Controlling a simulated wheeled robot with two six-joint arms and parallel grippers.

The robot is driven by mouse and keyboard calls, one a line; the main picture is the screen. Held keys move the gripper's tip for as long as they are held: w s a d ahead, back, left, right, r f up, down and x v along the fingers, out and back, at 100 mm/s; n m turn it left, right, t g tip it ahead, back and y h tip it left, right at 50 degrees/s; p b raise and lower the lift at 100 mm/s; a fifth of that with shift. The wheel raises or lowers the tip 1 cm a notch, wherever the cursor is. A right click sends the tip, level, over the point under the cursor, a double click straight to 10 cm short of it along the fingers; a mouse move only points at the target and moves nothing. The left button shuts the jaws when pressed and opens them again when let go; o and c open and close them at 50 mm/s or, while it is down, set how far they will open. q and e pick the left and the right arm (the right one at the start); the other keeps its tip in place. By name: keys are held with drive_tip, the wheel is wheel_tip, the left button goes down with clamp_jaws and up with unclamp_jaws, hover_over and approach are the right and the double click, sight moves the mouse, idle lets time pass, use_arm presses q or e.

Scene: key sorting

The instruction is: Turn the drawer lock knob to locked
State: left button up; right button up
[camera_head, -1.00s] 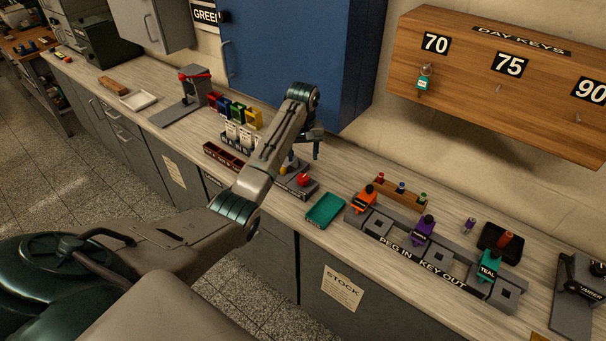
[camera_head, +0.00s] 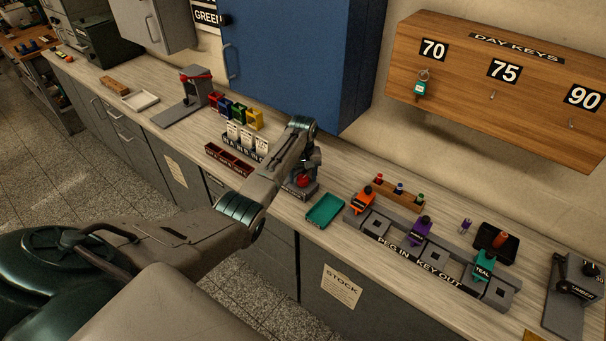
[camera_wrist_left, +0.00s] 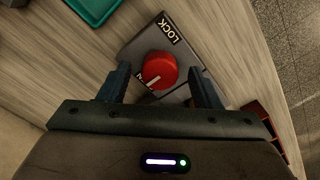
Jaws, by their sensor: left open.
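The red lock knob (camera_wrist_left: 160,70) with a white pointer line sits on a grey plate (camera_wrist_left: 142,42) marked LOCK in the left wrist view. The pointer line is away from the LOCK label, toward a second label that is partly hidden. My left gripper (camera_wrist_left: 165,88) is open, its two fingers on either side of the knob with gaps to it. In the head view the knob (camera_head: 303,181) shows just below my left gripper (camera_head: 307,176), which partly covers its plate. My right gripper is not in view.
A teal tray (camera_head: 325,210) lies right of the knob's plate. A dark red divided box (camera_head: 229,160) and tag holders stand left of it. The blue cabinet (camera_head: 290,60) hangs behind. The grey peg rail (camera_head: 430,262) stands farther right.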

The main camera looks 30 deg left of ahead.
use_arm(q)
drive_tip(key=c, duration=1)
drive_tip(key=shift+m, duration=0.5)
drive_tip(key=shift+r+m+p, duration=0.1)
drive_tip(key=shift+m+p, duration=0.55)
drive_tip(key=shift+m, duration=0.35)
drive_tip(key=m+p, duration=0.1)
drive_tip(key=m, duration=0.2)
drive_tip(key=shift+m, duration=0.3)
drive_tip(key=m, duration=0.3)
drive_tip(key=shift+m+p, duration=0.3)
drive_tip(key=shift+m, duration=1.9)
